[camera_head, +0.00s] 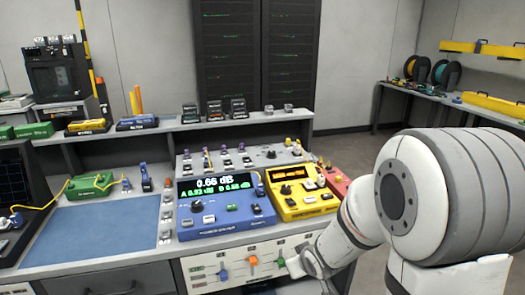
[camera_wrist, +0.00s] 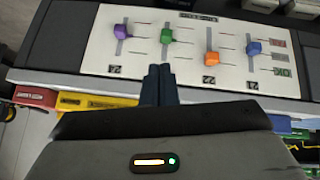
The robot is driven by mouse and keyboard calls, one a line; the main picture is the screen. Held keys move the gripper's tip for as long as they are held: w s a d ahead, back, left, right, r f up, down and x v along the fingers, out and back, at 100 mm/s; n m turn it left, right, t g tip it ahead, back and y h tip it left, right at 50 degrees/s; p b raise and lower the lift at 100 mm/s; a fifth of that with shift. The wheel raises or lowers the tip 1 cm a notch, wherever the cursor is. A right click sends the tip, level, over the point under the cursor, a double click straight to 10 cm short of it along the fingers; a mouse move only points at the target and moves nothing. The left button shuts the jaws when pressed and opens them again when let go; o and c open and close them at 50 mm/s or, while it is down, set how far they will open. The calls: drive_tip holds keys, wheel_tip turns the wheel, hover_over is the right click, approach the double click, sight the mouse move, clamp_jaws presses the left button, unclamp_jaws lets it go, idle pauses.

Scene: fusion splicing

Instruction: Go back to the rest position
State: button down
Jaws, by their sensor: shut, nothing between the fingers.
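My gripper (camera_wrist: 158,72) is shut and empty in the wrist view, its two dark fingers side by side. The fingertips point at the white slider panel (camera_wrist: 140,58), just short of the green slider (camera_wrist: 167,36) in the picture; I cannot tell whether they touch the panel. The purple slider (camera_wrist: 120,31), orange slider (camera_wrist: 211,58) and blue slider (camera_wrist: 253,47) also show there. In the head view, my arm reaches in from the right to the bench front. The green slider (camera_head: 281,257), orange slider (camera_head: 253,261) and blue slider (camera_head: 222,275) are visible there.
A blue meter (camera_head: 225,222) reading 0.66 dB and a yellow unit (camera_head: 302,206) stand above the panel. A blue mat (camera_head: 90,236) lies at left. A raised shelf (camera_head: 170,125) holds small devices. Open floor (camera_head: 350,150) lies between this bench and the back-right bench (camera_head: 430,103).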

drive_tip(key=s+d+r+m+g+p, duration=0.2)
drive_tip(key=s+r+p, duration=0.1)
drive_tip(key=s+r, duration=0.7)
drive_tip(key=s+d+r+m+g+h+p, duration=0.1)
drive_tip(key=s+d+r+m+g+p, duration=0.1)
drive_tip(key=s+r, duration=0.8)
drive_tip(key=r+m+g+p, duration=0.1)
drive_tip(key=p, duration=0.1)
drive_tip(key=shift+s+d+p, duration=0.3)
drive_tip(key=shift+s+d, duration=0.05)
drive_tip(key=c, duration=2.1)
unclamp_jaws()
